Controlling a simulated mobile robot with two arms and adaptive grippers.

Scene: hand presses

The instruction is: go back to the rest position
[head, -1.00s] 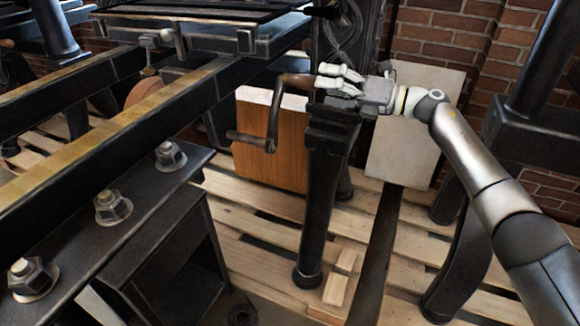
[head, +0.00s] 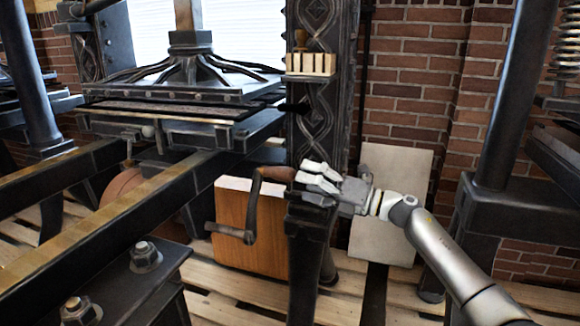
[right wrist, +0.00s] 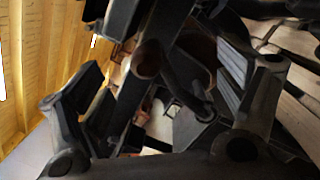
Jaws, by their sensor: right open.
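My right gripper (head: 304,178) is open, with its pale fingers pointing left. In the head view its fingertips lie at the right end of the wooden grip (head: 278,173) of a dark crank (head: 253,207). I cannot tell whether they touch it. Nothing shows held in the fingers. In the right wrist view the two dark fingers of the right gripper (right wrist: 165,95) stand wide apart at left and right, with dark press parts beyond them. My left gripper is not in view.
A black ornate press column (head: 318,120) stands right behind the gripper. A small rack (head: 311,65) sits on it. A pale board (head: 391,205) leans at the brick wall (head: 410,75). The press bed rails (head: 95,225) fill the left. A dark post (head: 505,110) stands right.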

